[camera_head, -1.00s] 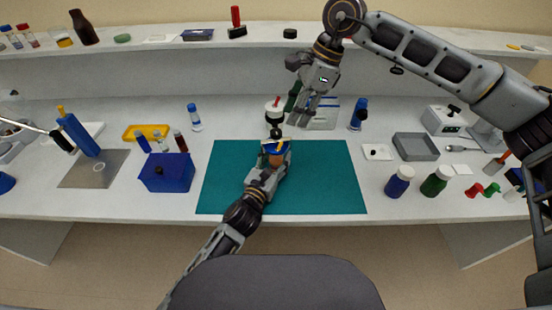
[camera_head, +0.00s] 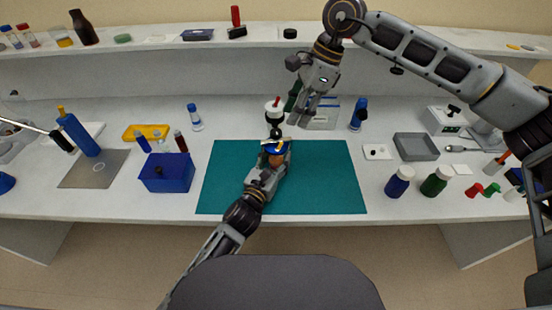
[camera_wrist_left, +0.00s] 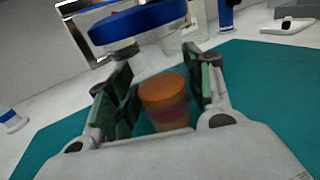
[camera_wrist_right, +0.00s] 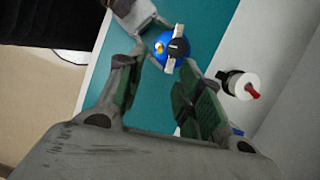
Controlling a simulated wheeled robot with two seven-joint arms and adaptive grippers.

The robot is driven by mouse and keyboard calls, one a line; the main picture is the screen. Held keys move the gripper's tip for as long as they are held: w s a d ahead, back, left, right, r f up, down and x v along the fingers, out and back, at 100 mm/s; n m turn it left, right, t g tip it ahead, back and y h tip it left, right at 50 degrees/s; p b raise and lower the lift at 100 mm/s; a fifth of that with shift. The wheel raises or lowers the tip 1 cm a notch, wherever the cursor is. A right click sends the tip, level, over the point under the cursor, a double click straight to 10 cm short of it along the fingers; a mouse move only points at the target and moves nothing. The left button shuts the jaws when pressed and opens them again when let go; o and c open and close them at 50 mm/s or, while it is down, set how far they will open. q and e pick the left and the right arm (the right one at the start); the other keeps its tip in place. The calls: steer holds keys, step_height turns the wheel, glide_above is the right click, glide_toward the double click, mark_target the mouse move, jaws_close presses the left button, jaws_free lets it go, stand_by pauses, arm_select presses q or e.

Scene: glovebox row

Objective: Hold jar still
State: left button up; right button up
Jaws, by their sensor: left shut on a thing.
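A jar with a blue lid (camera_wrist_left: 140,25) stands over the teal mat; it shows small in the head view (camera_head: 277,147) and from above in the right wrist view (camera_wrist_right: 165,50). Something orange (camera_wrist_left: 165,93), apparently in the jar's clear body, sits between my left fingers. My left gripper (camera_head: 275,150) is shut around the jar's sides. In the left wrist view a green-padded finger is on each side of it. My right gripper (camera_head: 302,112) is above and behind the jar, empty, with its fingers apart in the right wrist view (camera_wrist_right: 160,95).
The teal mat (camera_head: 325,180) is otherwise clear. A blue box (camera_head: 167,173) stands left of it. A white-topped container with a red tip (camera_head: 274,108) is just behind the jar.

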steer(key=shift+s+a+f, duration=0.1)
steer(key=shift+s+f, duration=0.05)
jaws_close()
steer(key=s+d+f+m+t+y, duration=0.2)
steer(key=s+d+f+m+y, duration=0.1)
steer(key=d, duration=0.3)
steer(key=s+d+f+m+t+y, duration=0.2)
steer(key=s+d+f+m+y, duration=0.1)
steer(key=d+f+m+y, duration=0.1)
steer(key=shift+d+f+y, duration=0.7)
steer(key=shift+d, duration=0.45)
stand_by(1.6)
